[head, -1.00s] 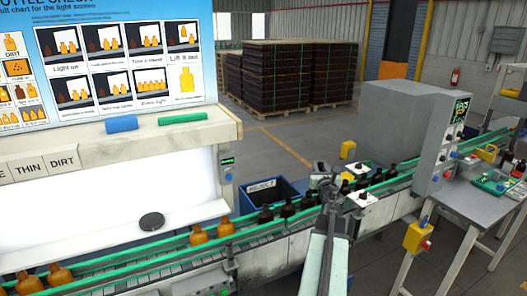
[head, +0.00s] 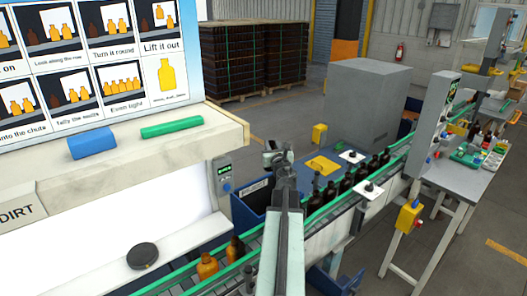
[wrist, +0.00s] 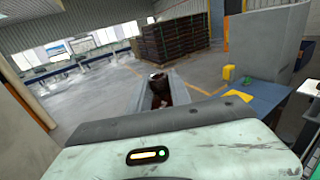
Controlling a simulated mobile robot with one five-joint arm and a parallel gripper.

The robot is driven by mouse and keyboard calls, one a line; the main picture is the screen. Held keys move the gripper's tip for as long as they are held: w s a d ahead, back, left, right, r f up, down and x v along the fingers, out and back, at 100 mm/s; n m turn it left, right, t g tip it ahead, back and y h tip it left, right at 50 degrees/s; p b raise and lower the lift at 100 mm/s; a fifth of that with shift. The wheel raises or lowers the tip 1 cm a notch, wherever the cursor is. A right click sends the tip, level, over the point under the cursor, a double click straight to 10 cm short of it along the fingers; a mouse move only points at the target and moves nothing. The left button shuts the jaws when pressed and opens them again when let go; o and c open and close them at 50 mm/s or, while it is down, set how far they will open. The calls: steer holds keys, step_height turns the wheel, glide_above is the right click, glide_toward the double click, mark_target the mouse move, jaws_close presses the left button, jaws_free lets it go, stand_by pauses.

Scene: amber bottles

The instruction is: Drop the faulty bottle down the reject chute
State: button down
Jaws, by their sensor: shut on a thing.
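My gripper (head: 277,156) is raised above the far side of the conveyor, by the blue reject chute (head: 247,212) with its REJECT label. In the wrist view my gripper (wrist: 163,88) is shut on a dark brown bottle (wrist: 158,86), seen end-on between the grey fingers. The arm hides this bottle in the head view. Any fault on it is too small to see. I cannot tell whether it is directly over the chute opening.
Several dark bottles (head: 347,182) stand on the conveyor between green rails (head: 325,208). Amber-lit bottles (head: 207,265) stand before the light screen (head: 150,225). A grey machine (head: 365,105) stands beyond. A blue surface with a yellow plate (head: 322,165) lies right of the gripper.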

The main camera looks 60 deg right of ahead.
steer(key=f+b, duration=0.1)
steer(key=w+f+b, duration=0.1)
steer(key=f+b, duration=0.2)
steer(key=shift+w+d, duration=0.25)
steer(key=shift+r, duration=0.15)
step_height(320, 180, down, 6)
steer(key=b, duration=0.5)
steer(key=shift+s+b, duration=0.1)
steer(key=shift+b, duration=0.2)
steer(key=shift+r, duration=0.1)
steer(key=c, duration=1.1)
jaws_free()
